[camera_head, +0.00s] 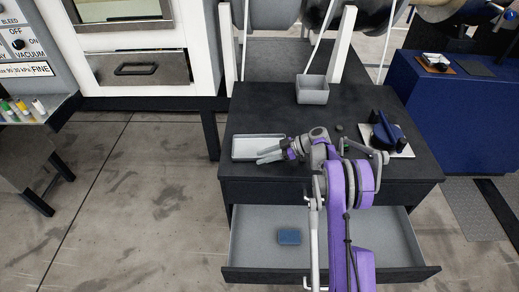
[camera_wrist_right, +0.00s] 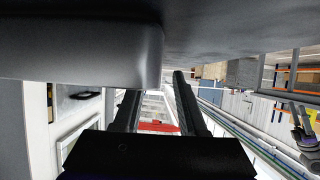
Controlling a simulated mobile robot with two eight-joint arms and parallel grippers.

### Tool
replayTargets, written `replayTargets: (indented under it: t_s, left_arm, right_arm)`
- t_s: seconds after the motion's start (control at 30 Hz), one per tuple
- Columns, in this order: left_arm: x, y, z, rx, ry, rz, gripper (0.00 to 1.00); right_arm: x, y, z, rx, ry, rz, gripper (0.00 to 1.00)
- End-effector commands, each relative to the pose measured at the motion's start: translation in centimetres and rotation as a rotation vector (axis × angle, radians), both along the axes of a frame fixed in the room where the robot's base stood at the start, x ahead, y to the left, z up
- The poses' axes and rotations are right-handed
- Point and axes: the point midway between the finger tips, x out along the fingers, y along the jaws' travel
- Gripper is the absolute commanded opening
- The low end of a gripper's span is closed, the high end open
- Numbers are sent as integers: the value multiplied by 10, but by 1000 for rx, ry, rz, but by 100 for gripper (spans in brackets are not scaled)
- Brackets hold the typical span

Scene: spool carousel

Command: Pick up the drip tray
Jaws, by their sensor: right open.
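The drip tray appears to be the shallow, pale grey rectangular tray (camera_head: 240,149) lying flat on the left of the dark bench top. My right gripper (camera_head: 262,156) is at its right front part, with the fingers pointing left and overlapping the tray in the head view. In the right wrist view the two dark fingers (camera_wrist_right: 155,100) are apart with nothing seen between them. A large light grey shape (camera_wrist_right: 90,50) fills the upper left there and may be the tray. Whether a finger touches the tray cannot be told. My left gripper is not in view.
The dark bench (camera_head: 300,122) also bears a grey open box (camera_head: 312,97), a small dark round piece (camera_head: 339,127) and a blue device on a pale plate (camera_head: 388,133). Its drawer (camera_head: 250,250) is open below, holding a blue block (camera_head: 289,236). White posts stand behind.

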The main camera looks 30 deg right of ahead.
Motion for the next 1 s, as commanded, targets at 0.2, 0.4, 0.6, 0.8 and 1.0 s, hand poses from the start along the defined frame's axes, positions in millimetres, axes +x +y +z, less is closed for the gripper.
replayTargets:
  t_s: [0.2,0.4,0.6,0.8,1.0]
  left_arm:
    - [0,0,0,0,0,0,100]
    - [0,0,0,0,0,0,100]
    - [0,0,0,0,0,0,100]
    - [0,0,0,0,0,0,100]
    - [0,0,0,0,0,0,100]
  right_arm:
    - [2,3,-2,0,0,-1,41]
    - [2,3,-2,0,0,-1,10]
    - [2,3,-2,0,0,-1,0]
    - [2,3,-2,0,0,-1,0]
    - [2,3,-2,0,0,-1,0]
